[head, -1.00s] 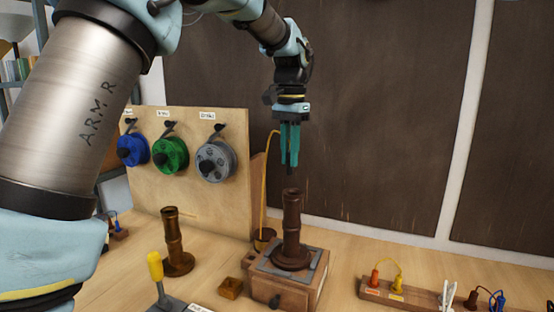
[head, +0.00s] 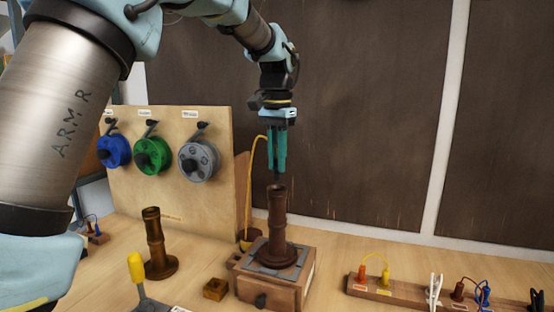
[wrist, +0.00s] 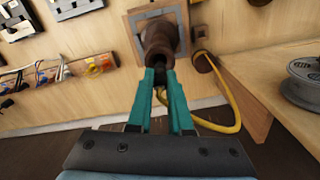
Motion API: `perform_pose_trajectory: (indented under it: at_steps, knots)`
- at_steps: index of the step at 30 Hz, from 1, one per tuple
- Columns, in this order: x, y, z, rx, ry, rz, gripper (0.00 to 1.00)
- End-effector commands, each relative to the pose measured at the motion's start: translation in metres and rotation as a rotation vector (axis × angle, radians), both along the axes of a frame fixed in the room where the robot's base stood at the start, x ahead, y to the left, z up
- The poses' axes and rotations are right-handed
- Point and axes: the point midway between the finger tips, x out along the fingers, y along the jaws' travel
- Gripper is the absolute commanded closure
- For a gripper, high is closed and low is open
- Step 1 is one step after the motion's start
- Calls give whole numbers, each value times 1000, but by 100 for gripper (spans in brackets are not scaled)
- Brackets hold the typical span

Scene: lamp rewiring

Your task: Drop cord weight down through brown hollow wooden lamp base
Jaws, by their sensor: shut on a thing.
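A dark brown hollow lamp base (head: 277,222) stands upright on a wooden block with a grey top plate (head: 300,275). It also shows in the wrist view (wrist: 158,42). My gripper (head: 277,172) is directly above it, pointing down, with its teal fingers shut on a small dark cord weight (head: 276,182). The weight is at the mouth of the lamp base; I cannot tell whether its tip is inside. The yellow cord (head: 248,185) loops from the gripper down to a small brown cup behind the block. In the wrist view, the fingertips (wrist: 160,75) line up with the lamp base.
A second, bronze-brown lamp base (head: 154,246) stands to the left. A board with blue, green and grey spools (head: 200,162) is behind. A terminal strip (head: 405,295) lies to the right.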

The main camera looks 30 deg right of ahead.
Motion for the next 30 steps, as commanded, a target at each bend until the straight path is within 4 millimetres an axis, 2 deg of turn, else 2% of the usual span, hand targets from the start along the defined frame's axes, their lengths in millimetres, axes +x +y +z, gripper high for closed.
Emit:
perform_pose_trajectory:
  at_steps: [3, 15, 27, 28, 30]
  knots:
    - [0, 0, -12, 0, 0, 0, 100]
    - [0, 0, -34, 0, 1, 0, 100]
    - [0, 0, -38, -1, 0, 0, 100]
    - [0, 0, -38, 0, 0, 0, 81]
    - [0, 0, -38, 0, 0, 0, 73]
